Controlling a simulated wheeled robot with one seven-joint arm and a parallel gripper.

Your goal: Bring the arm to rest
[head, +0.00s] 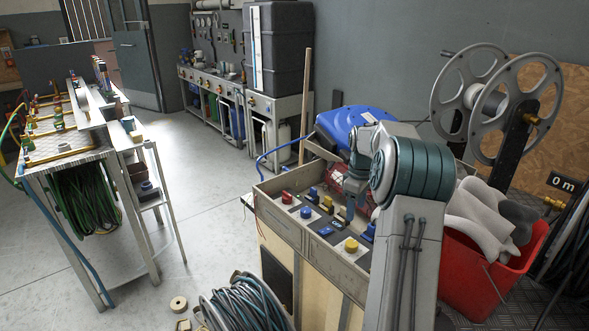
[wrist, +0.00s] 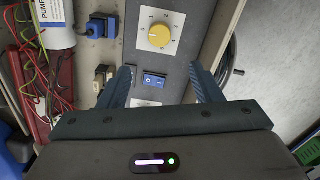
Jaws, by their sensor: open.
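My arm (head: 405,170) reaches over a grey control panel on a bench (head: 290,228) in the head view and bends down toward it. In the wrist view my gripper (wrist: 165,82) is open, with its two dark fingers apart and nothing held between them. A blue rocker switch (wrist: 154,82) on the panel shows between the fingers. A yellow knob (wrist: 159,36) on a white plate lies just beyond them; it also shows in the head view (head: 351,245). I cannot tell whether the fingers touch the panel.
A red bin (head: 480,270) holding grey pipe pieces stands right of the bench. A hose coil (head: 245,305) lies in front. Open floor (head: 205,200) separates the bench from the left table.

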